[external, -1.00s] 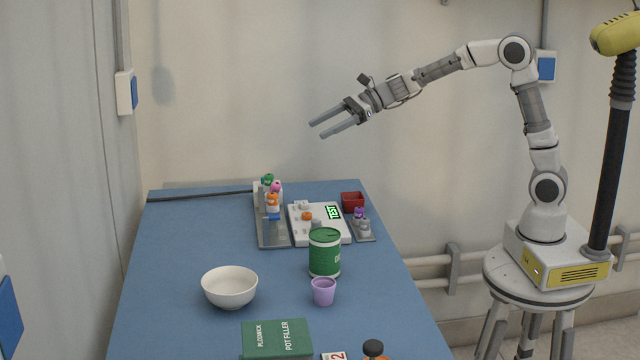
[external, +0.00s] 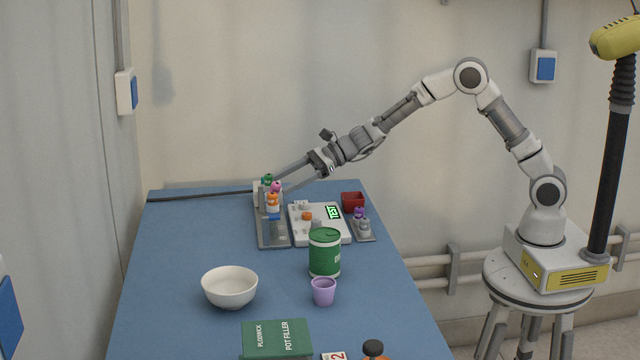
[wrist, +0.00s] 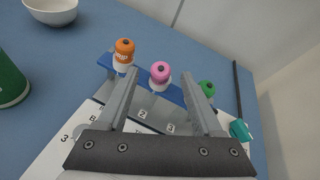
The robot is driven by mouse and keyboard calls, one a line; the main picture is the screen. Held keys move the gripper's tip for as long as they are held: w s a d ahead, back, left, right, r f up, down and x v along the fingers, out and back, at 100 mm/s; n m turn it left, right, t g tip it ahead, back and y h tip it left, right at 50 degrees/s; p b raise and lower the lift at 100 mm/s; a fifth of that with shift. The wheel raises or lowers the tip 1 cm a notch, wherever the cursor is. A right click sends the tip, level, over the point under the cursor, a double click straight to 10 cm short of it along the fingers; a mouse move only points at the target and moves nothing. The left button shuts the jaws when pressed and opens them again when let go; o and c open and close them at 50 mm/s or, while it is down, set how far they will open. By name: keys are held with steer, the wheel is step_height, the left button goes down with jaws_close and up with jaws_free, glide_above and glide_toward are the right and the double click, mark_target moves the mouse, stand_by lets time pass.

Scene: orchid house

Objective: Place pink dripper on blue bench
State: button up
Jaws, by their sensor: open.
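The pink dripper (wrist: 160,74) stands in a rack between an orange dripper (wrist: 124,52) and a green dripper (wrist: 207,90) in the wrist view. In the external view the pink dripper (external: 276,187) is partly covered. My gripper (external: 279,180) is open and empty, its fingers reaching down toward the rack. In the wrist view its fingertips (wrist: 162,78) lie on either side of the pink dripper, and I cannot tell whether they touch it. The blue bench (external: 180,250) is the long table surface under everything.
A green can (external: 324,254), a purple cup (external: 323,292), a white bowl (external: 229,288) and a green book (external: 277,338) stand nearer the front. A white test panel (external: 325,236) and a red box (external: 353,200) are right of the rack.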

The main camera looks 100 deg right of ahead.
mark_target(269, 190)
steer(key=x, duration=0.6)
steer(key=shift+w+a, duration=0.1)
steer(key=shift+w, duration=0.1)
jaws_close()
